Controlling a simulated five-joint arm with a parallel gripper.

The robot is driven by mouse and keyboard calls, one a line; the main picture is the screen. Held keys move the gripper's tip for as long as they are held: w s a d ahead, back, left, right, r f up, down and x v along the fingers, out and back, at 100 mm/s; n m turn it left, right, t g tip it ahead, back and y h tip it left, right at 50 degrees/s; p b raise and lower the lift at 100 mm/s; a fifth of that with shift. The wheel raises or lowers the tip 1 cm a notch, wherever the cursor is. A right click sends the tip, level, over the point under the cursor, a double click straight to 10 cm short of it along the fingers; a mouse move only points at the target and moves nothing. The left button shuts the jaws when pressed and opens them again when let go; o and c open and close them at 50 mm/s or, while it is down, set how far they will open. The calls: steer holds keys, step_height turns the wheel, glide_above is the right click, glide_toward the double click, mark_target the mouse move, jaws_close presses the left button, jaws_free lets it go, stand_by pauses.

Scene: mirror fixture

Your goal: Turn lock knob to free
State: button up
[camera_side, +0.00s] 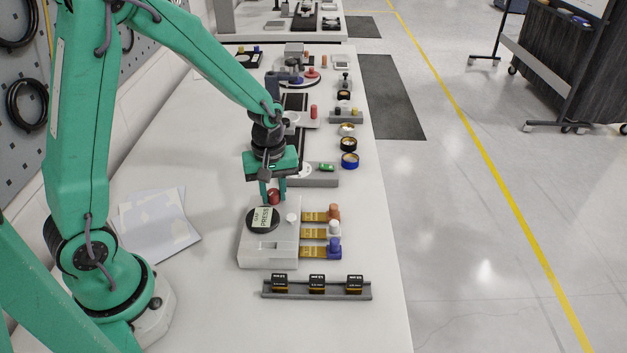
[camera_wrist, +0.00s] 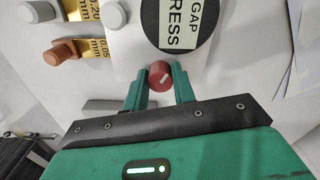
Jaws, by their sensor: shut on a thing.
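The lock knob is a small dark red round knob (camera_side: 273,196) at the far edge of the light grey fixture (camera_side: 254,254). In the wrist view the knob (camera_wrist: 160,76) has a pale pointer line on its face, slanting up to the right. My gripper (camera_side: 273,192) reaches down over it. In the wrist view its two green fingers (camera_wrist: 159,82) stand on either side of the knob, shut on it. A black disc (camera_side: 262,220) with a "GAP PRESS" label lies beside it on the fixture, along with a white knob (camera_side: 291,217).
Brass gauge tabs with orange (camera_side: 334,211), white (camera_side: 334,227) and blue (camera_side: 334,245) knobs stick out from the fixture's right side. A grey rack (camera_side: 316,291) with three black-topped blocks stands in front. Papers (camera_side: 157,222) lie left. Other fixtures stand close behind my gripper.

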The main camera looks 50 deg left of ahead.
mark_target(274, 191)
steer(key=n, duration=0.6)
steer(key=shift+w, duration=0.1)
stand_by(0.3)
steer(key=o, duration=0.9)
steer(key=shift+c, duration=0.2)
steer(key=shift+o, duration=0.7)
steer(key=shift+s, duration=0.2)
steer(key=shift+w+r, duration=0.15)
steer(key=shift+r, duration=1.9)
steer(key=shift+w+r, duration=0.15)
steer(key=shift+r, duration=1.9)
